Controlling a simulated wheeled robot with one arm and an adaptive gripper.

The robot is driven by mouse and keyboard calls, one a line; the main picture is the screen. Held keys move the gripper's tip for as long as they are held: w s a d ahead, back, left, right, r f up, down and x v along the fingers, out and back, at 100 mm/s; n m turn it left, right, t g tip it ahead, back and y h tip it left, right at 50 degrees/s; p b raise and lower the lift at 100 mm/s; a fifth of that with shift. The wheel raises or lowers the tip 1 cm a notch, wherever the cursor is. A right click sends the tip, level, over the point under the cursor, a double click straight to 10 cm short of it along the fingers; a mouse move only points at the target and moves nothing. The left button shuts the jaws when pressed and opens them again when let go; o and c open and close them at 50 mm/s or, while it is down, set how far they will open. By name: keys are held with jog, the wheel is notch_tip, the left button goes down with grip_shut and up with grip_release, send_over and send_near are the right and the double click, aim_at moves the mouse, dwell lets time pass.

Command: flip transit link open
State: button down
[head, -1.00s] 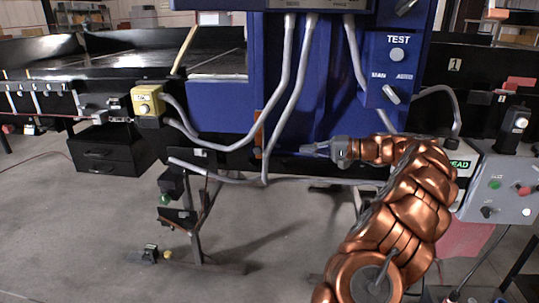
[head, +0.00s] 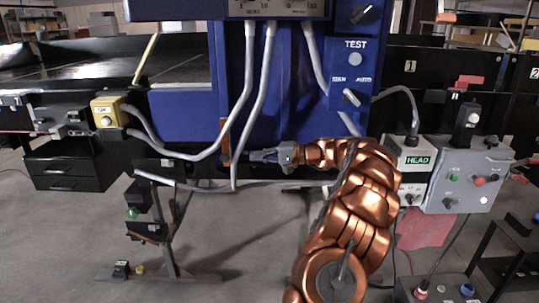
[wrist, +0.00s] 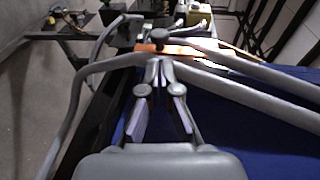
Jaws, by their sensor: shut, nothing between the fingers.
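The transit link appears to be the narrow orange bar (head: 226,141) on the lower left edge of the blue detector housing, standing upright in the head view. In the wrist view the orange bar (wrist: 178,49) lies across the picture just beyond my fingertips, with a dark round knob on it. My gripper (head: 251,156) points left, just right of the bar's lower part. In the wrist view my gripper (wrist: 159,72) has its fingertips together and holds nothing. I cannot tell whether the tips touch the bar.
Grey conduits (head: 266,95) run down the blue housing (head: 290,110) close to my gripper. A yellow button box (head: 108,112) is at the left. A TEST panel (head: 352,70) is above right. A grey control box (head: 465,175) stands at the right.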

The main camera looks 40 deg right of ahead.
aim_at(224, 146)
jog(key=p+x, duration=0.1)
jog(key=x, duration=0.6)
jog(key=shift+a, duration=0.1)
jog(key=shift+w+a+f+b, duration=0.15)
jog(key=shift+w+b, duration=0.05)
jog(key=shift+b, duration=0.3)
